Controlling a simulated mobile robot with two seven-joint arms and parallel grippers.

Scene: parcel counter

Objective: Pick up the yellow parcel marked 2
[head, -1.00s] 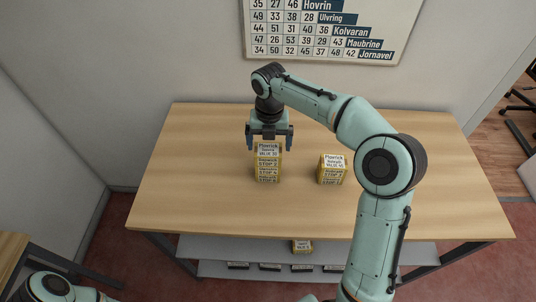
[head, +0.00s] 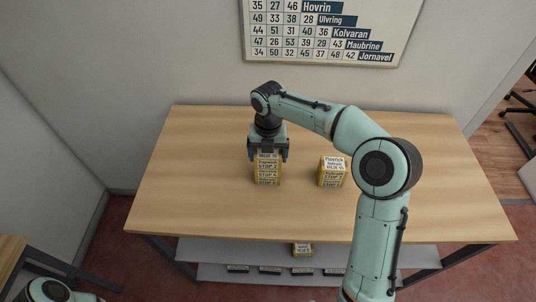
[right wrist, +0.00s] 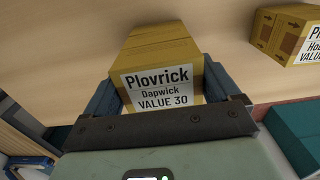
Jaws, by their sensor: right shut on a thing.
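The top yellow parcel (right wrist: 160,50) carries a white label reading "Plovrick, Dapwick, VALUE 30" in the right wrist view. In the head view its front lettering is small and seems to read "STOP 2". My right gripper (head: 268,155) points down over the stack, shut on this top parcel with one finger on each side.
Another yellow parcel (head: 331,172) stands apart to the right, seemingly marked STOP 3. The wooden table (head: 200,210) is otherwise clear. A number chart (head: 330,30) hangs on the wall behind.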

